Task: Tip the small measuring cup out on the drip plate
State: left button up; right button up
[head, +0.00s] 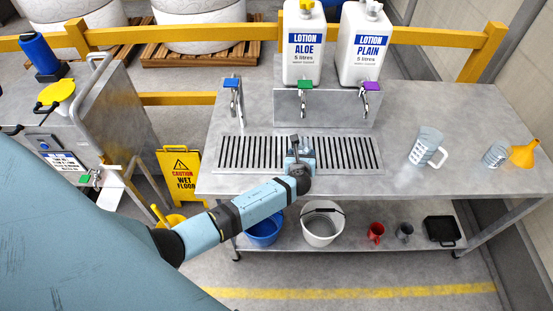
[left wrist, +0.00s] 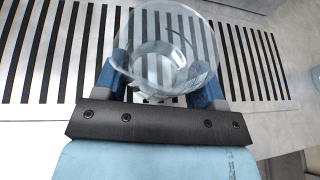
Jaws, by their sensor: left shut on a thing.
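My left gripper (head: 299,158) is over the front middle of the slotted drip plate (head: 230,153). In the left wrist view its two blue fingers (left wrist: 160,88) are shut on a clear, round cup (left wrist: 163,50), which I take to be the small measuring cup. The plate's dark slots (left wrist: 60,50) show behind and through it. Whether the cup holds liquid, and how far it is tilted, I cannot tell. In the head view the gripper mostly hides it. My right gripper is not in view.
Lotion bottles (head: 304,45) stand above taps (head: 304,88) behind the plate. A clear jug (head: 427,147), another clear vessel (head: 494,156) and an orange funnel (head: 524,153) stand on the right of the bench. Buckets (head: 322,226) and mugs sit on the lower shelf.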

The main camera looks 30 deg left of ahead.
pick_arm(q)
jog(key=shift+w+d+f, duration=0.1)
jog(key=shift+d+f, duration=0.05)
jog(key=shift+d, duration=0.65)
jog(key=shift+a, duration=0.1)
